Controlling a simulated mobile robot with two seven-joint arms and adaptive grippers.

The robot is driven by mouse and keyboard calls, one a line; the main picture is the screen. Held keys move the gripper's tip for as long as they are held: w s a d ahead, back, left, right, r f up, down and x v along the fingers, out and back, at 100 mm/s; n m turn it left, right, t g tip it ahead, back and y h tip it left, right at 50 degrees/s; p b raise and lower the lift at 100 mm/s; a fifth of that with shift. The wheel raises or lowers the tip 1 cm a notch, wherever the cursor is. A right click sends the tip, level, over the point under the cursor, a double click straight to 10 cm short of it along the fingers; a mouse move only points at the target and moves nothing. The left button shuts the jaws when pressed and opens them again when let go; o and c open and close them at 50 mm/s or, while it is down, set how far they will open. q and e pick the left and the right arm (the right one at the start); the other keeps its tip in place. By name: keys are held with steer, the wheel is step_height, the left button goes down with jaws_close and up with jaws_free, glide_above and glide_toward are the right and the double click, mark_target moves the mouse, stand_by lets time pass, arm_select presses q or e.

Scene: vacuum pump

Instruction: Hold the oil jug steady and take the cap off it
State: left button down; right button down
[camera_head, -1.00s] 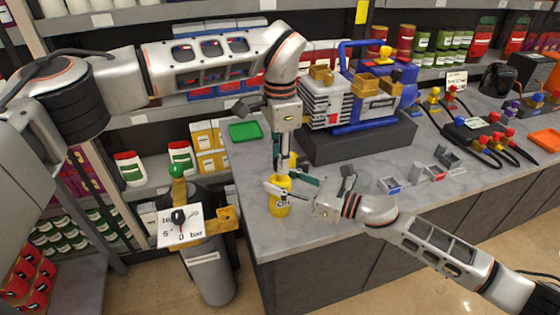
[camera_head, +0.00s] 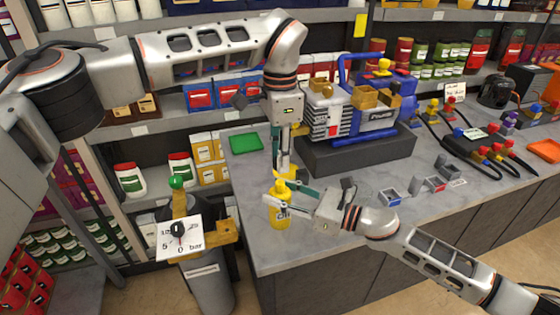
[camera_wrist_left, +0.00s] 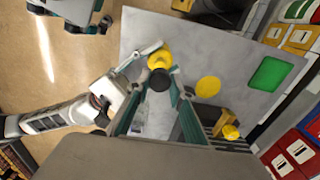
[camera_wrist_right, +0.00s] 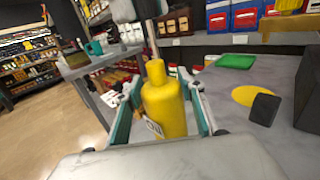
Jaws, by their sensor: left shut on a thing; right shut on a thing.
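The yellow oil jug (camera_head: 279,213) stands upright at the counter's front left. My right gripper (camera_wrist_right: 160,108) is shut on its body, with a finger on each side. The jug's bare yellow neck shows in the right wrist view. My left gripper (camera_head: 285,167) is above the jug, pointing down. In the left wrist view, its fingers are shut on a black round cap (camera_wrist_left: 160,80), with the jug top (camera_wrist_left: 158,58) beyond it. The cap appears to be off the neck; the size of the gap is hard to tell.
A yellow disc (camera_wrist_left: 208,87) and a green tray (camera_head: 245,143) lie on the counter. The blue-framed pump (camera_head: 375,115) stands on a dark block to the right. A grey bin (camera_head: 208,283) with a gauge card (camera_head: 180,240) stands left of the counter.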

steer(key=c, duration=1.2)
jaws_free()
steer(key=shift+d, duration=0.1)
